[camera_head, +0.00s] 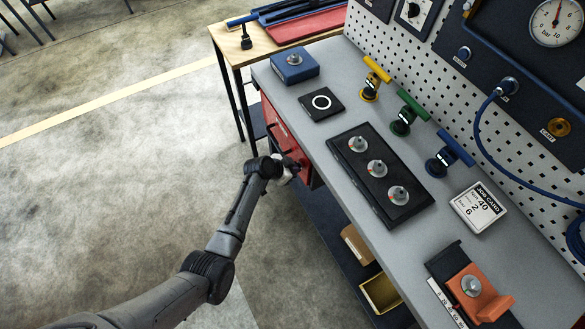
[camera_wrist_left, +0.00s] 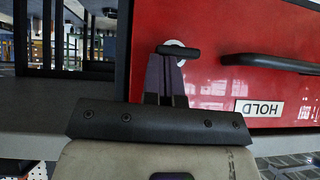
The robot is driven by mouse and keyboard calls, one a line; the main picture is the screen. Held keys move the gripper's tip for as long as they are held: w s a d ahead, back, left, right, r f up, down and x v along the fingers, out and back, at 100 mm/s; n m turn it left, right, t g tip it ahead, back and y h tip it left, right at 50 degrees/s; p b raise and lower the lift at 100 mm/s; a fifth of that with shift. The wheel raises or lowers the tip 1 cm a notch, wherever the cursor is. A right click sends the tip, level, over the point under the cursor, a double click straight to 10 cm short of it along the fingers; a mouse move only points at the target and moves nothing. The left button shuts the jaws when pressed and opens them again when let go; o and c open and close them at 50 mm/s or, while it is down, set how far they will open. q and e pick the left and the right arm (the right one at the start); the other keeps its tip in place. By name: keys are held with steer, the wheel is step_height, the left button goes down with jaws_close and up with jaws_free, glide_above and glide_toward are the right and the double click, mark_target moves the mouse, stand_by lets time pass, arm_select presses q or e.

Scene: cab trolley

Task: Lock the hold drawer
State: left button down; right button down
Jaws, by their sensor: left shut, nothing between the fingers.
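The hold drawer is a red front under the bench top; it shows in the head view (camera_head: 283,130) and fills much of the left wrist view (camera_wrist_left: 225,22). Its white HOLD label (camera_wrist_left: 259,108) and black bar handle (camera_wrist_left: 270,63) are visible. A dark lock lever (camera_wrist_left: 180,51) on a pale round disc sits on the front, lying crosswise in the wrist view. My left gripper (camera_wrist_left: 166,70) is shut and empty, its fingertips close by the lever; contact cannot be told. In the head view the left gripper (camera_head: 291,172) is at the drawer front. My right gripper is out of view.
The bench top holds a black panel with several knobs (camera_head: 345,138), a blue box (camera_head: 295,65) and T-handled tools along the pegboard (camera_head: 375,46). A lower shelf carries a yellow bin (camera_head: 380,292). The floor (camera_head: 110,160) left of the bench is clear.

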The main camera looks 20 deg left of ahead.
arm_select(q)
steer(key=shift+s+d+f+m+t+y, duration=0.1)
steer(key=shift+s+d+m+t+y, duration=0.05)
steer(key=shift+m+t+y, duration=0.35)
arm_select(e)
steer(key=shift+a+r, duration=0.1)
